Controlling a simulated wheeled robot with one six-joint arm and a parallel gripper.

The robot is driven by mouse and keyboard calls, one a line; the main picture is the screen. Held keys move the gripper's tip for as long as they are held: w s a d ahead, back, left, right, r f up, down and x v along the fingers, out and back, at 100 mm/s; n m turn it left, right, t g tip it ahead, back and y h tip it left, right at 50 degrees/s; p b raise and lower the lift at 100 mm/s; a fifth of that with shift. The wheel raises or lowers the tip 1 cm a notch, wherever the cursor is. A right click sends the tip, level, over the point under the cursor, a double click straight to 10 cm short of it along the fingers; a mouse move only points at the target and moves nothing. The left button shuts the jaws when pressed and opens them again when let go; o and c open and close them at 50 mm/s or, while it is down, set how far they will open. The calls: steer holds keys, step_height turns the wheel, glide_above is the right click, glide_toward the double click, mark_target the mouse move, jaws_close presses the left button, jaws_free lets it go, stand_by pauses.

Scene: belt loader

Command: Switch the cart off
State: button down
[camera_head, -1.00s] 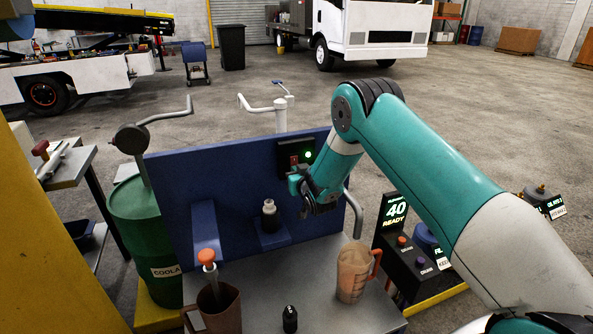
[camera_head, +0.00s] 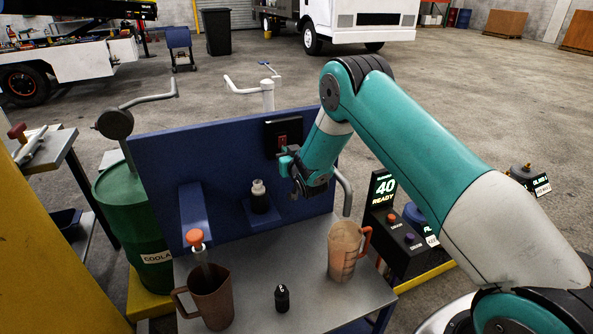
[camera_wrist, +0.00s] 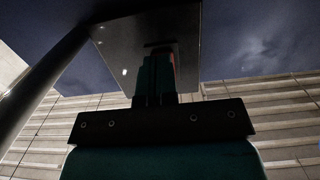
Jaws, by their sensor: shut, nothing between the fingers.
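The cart has an upright blue panel (camera_head: 165,160) above a grey top. A black switch box (camera_head: 270,137) with a red switch (camera_head: 282,140) sits high on the panel's right side. No green light shows on the box now. My gripper (camera_head: 289,163) is shut and empty, just below the red switch. I cannot tell whether it touches the switch. In the wrist view my gripper (camera_wrist: 156,80) reaches up to a dark plate (camera_wrist: 122,55), with a bit of red beside the fingertips. The switch's exact position is unclear.
A dark bottle (camera_head: 259,197) stands on a small panel shelf below my gripper. The cart top holds a clear jug (camera_head: 343,250), a brown jug (camera_head: 211,303) and a small black bottle (camera_head: 282,299). A green drum (camera_head: 137,225) stands left. A bent handle (camera_head: 268,92) rises behind the panel.

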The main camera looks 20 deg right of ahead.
steer(key=s+f+b, duration=0.2)
steer(key=s+b, duration=0.9)
steer(key=s, duration=0.1)
steer(key=shift+s+a, duration=0.4)
steer(key=shift+a, duration=0.05)
